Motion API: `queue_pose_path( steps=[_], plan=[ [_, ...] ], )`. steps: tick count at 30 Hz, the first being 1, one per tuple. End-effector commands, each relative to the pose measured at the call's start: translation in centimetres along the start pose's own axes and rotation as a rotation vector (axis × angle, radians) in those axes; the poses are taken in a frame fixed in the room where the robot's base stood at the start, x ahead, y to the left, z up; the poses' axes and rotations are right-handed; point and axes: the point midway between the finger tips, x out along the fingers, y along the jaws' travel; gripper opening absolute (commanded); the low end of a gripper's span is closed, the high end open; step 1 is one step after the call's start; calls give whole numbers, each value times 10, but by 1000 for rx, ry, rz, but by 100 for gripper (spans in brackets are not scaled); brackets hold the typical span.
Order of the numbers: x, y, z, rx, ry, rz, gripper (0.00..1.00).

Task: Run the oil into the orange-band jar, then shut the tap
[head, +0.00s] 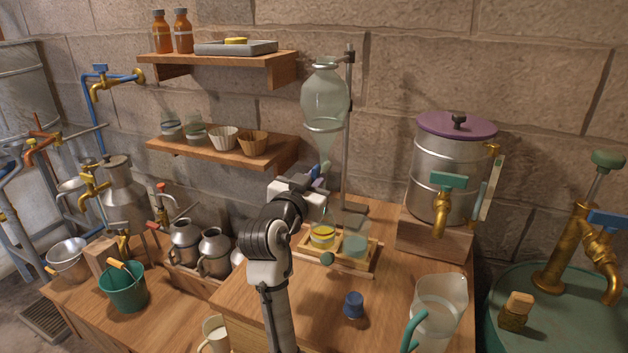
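A glass separating funnel (325,97) hangs on a stand (348,140) in the middle of the head view. Its pale lower part narrows to a stem with a small blue tap (325,167). My gripper (318,181) is at the tap, and my arm partly covers it. I cannot tell whether the fingers touch or hold the tap. Below, a wooden tray (347,267) holds two glass jars side by side. The left jar (322,236) shows yellow; the right jar (355,246) looks pale greenish. No orange band is clear on either. The funnel outlet is partly hidden.
A blue stopper (353,305) and a glass jug (436,310) stand at the front of the table. A steel still (452,165) with a brass tap stands right. Shelves (225,150) are on the wall. Metal cans (214,250) and a green bucket (123,287) are left.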

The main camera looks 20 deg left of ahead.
Motion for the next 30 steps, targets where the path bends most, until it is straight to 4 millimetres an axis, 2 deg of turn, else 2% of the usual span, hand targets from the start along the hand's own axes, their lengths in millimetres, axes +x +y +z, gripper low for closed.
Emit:
queue_pose_path(
  steps=[3, 17, 30],
  plan=[
    [0, 0, 0, 0, 0, 0, 0],
    [0, 0, 2, 84, 1, -1, 0],
    [-1, 0, 4, 452, 0, -2, 0]
  ],
)
